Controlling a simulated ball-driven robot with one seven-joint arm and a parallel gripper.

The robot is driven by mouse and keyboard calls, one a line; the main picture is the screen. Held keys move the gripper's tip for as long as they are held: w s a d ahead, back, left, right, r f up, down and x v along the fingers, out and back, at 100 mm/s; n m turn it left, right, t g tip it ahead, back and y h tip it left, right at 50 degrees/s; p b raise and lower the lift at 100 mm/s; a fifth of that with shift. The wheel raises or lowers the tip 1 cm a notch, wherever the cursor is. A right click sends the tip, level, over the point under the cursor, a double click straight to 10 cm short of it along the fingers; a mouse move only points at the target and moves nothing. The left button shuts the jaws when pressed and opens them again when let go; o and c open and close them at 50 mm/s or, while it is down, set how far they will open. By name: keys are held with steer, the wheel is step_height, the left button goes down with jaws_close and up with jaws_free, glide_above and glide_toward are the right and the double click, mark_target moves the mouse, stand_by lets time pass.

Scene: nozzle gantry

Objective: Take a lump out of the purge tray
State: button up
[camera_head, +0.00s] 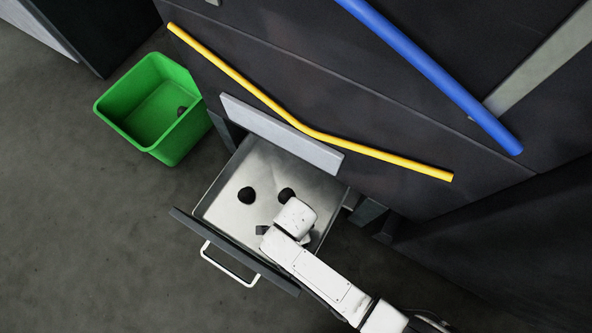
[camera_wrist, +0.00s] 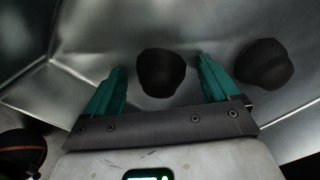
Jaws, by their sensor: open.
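The purge tray (camera_head: 220,212) is a metal drawer pulled out from the dark machine. Two round black lumps lie on its floor in the head view, a left lump (camera_head: 246,195) and a right lump (camera_head: 287,193) partly behind my arm. My gripper is over the tray; its fingers are mostly hidden there by my wrist. In the wrist view my gripper (camera_wrist: 160,66) is open, with teal fingers. One lump (camera_wrist: 161,72) shows in the gap between the fingers, and another lump (camera_wrist: 264,64) lies right of the right finger. I cannot tell the fingertips' height over the floor.
A green bin (camera_head: 177,143) stands on the floor left of the tray, with a dark lump (camera_head: 181,111) inside. The tray's front has a white handle (camera_head: 228,266). A yellow bar (camera_head: 240,81) and a blue bar (camera_head: 435,75) cross the machine.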

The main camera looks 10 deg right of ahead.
steer(key=c, duration=1.2)
steer(key=shift+o, duration=0.2)
steer(key=shift+r, duration=0.1)
